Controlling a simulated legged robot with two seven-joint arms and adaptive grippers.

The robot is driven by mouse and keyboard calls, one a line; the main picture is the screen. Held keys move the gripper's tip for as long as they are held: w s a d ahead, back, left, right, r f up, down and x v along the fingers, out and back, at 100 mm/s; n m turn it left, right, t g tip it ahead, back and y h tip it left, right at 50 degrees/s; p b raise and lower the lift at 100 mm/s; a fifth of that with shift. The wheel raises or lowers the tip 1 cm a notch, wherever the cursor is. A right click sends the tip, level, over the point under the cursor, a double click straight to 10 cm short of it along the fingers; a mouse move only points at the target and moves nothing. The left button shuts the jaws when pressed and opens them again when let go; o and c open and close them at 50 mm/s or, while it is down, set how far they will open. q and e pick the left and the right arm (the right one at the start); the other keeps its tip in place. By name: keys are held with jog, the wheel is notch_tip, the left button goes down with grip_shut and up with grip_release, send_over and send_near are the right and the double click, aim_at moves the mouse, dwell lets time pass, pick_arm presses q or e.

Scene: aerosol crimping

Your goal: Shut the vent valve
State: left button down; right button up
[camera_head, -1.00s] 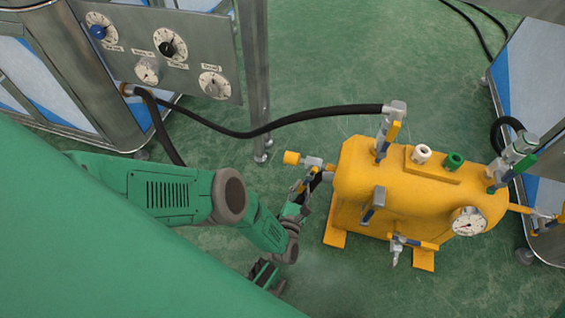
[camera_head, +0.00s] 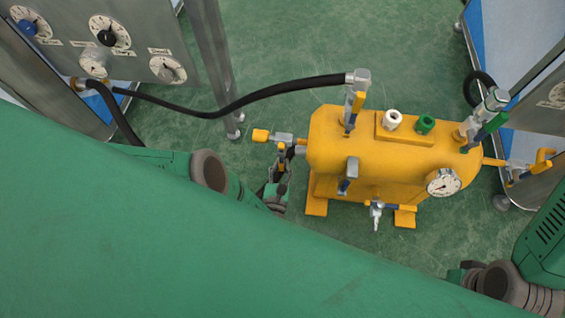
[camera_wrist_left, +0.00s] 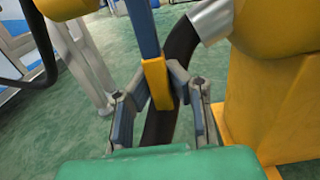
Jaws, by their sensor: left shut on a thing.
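The yellow tank (camera_head: 390,150) stands on the floor with several lever valves on it. The valve on its left end (camera_head: 283,138) has a metal body and an orange cap (camera_head: 260,136). I cannot tell from any label which one is the vent valve. My left gripper (camera_head: 281,166) is at this left-end valve. In the left wrist view, its fingers (camera_wrist_left: 157,88) are shut around the orange tip of a blue lever (camera_wrist_left: 143,30). My right arm (camera_head: 500,283) shows at the bottom right; its finger state is unclear.
A black hose (camera_head: 240,103) runs from the panel (camera_head: 130,45) with dials to the tank's top valve (camera_head: 354,100). A gauge (camera_head: 443,182) and white and green caps sit on the tank. Metal frames stand left and right. Green floor (camera_head: 300,50) is clear behind.

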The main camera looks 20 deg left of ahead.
aim_at(284, 142)
pick_arm(q)
jog(key=c, duration=1.5)
grip_release()
jog(key=shift+s+d+f, duration=0.2)
jog(key=shift+s+d, duration=0.2)
jog(key=shift+w+a, duration=0.15)
jog(key=shift+a, duration=0.05)
jog(key=shift+a+r, duration=0.1)
jog(key=shift+w+r, duration=0.15)
jog(key=shift+r, duration=4.75)
